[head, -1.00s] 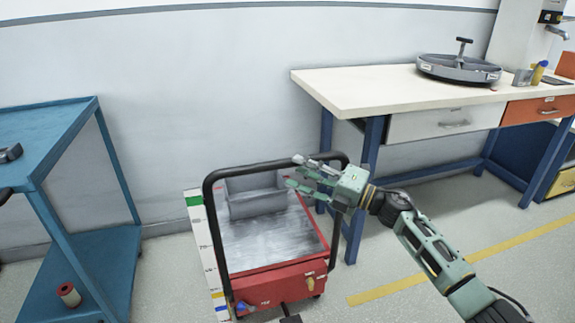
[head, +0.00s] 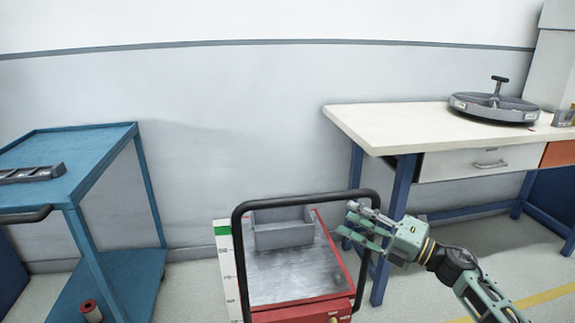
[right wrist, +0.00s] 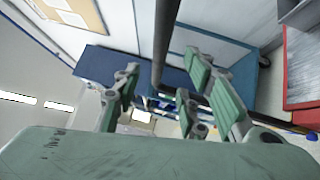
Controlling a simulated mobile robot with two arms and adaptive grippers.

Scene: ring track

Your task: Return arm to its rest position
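My right gripper (head: 352,222) is at the right side of the black handle frame (head: 305,199) of a red cart (head: 298,312). Its green fingers point left and are spread, with nothing held. In the right wrist view, the fingers (right wrist: 163,85) stand apart, and the black bar (right wrist: 166,40) shows in the gap between them. I cannot tell whether the bar lies between the fingers or beyond them. My right arm (head: 485,295) comes in from the lower right. My left gripper is in neither view.
A grey bin (head: 283,234) sits on the red cart's metal top. A blue shelf cart (head: 100,160) with a grey rack (head: 32,173) stands left. A white-topped bench (head: 400,122) with a round grey tray (head: 494,107) stands right. Floor shows between the blue and red carts.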

